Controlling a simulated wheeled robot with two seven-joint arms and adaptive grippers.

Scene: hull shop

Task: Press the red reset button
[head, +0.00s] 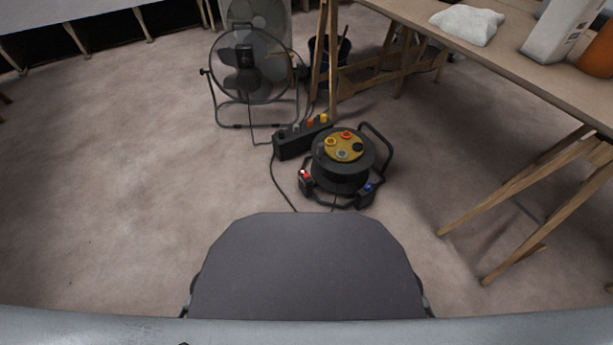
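A small red button (305,174) shows on a dark box at the lower left foot of a black cable reel (341,174) on the floor. A blue button or plug (369,187) sits on a similar dark box at the reel's lower right. The reel's yellow top face has several round sockets, one with an orange-red ring (346,135). Neither of my grippers is in the head view. The reel stands on the floor in front of my base, apart from it.
A black power strip (302,137) with coloured plugs lies behind the reel, with cables on the floor. A floor fan (248,65) stands beyond. A trestle table (520,62) with wooden legs is at the right. The floor at left is clear.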

